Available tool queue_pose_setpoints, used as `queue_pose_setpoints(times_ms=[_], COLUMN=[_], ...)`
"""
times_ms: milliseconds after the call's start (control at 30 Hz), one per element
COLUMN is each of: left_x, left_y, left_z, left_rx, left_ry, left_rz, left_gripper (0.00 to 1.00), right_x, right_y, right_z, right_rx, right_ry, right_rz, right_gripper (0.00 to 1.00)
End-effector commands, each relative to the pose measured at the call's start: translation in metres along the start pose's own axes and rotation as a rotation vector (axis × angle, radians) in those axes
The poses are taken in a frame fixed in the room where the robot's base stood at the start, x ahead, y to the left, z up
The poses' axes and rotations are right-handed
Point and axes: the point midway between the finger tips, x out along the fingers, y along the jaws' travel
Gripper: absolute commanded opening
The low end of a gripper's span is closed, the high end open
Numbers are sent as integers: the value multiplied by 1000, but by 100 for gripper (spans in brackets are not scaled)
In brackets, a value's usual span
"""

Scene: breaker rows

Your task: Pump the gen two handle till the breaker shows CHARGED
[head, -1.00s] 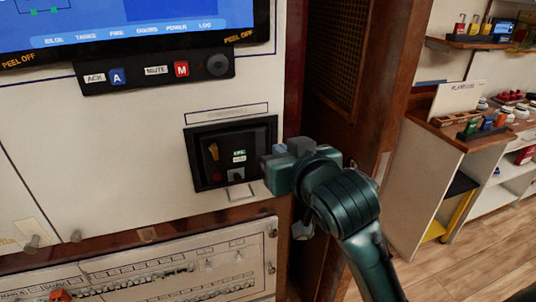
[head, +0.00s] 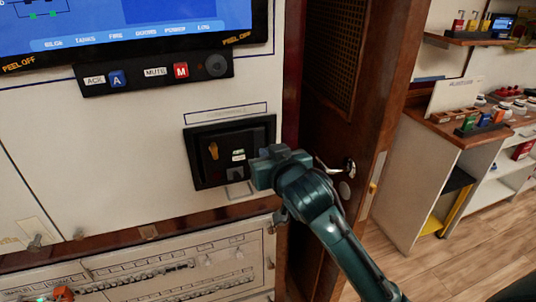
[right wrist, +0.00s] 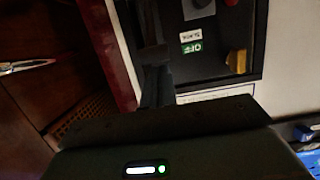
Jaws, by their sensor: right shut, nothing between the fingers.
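The breaker (head: 194,163) is a black-framed unit set in the white panel. Its face carries a tan-yellow lever (head: 213,151) and a small green-and-white indicator (head: 238,155). In the right wrist view the breaker face is turned around: a green OFF flag (right wrist: 191,47) sits beside a white flag (right wrist: 191,35) that seems to read SLACK, with the yellow lever (right wrist: 236,60) to the right. My right gripper (head: 254,168) is shut and empty in front of the breaker's lower right edge, hiding part of it. Contact is unclear. My left gripper is out of view.
A screen (head: 130,20) and a button strip with ACK and MUTE (head: 155,72) are above. A lower panel (head: 180,270) with rows of breakers is below. A brown wooden door frame (head: 350,110) stands close at the right, with shelves (head: 460,160) beyond.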

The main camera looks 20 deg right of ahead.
Motion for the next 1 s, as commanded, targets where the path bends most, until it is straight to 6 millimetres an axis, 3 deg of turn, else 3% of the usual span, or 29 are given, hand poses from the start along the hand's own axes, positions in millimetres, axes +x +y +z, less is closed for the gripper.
queue_pose_setpoints(times_ms=[467, 633, 1000], left_x=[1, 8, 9], left_y=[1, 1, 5], left_z=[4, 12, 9], left_rx=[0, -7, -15], left_ry=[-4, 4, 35], left_rz=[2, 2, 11], left_gripper=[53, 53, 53], right_x=[-1, -2, -6], right_y=[0, 0, 0], right_z=[4, 11, 11], right_rx=[1, 2, 2], right_ry=[7, 57, 147], right_rz=[-1, 0, -1], right_gripper=[0, 0, 0])
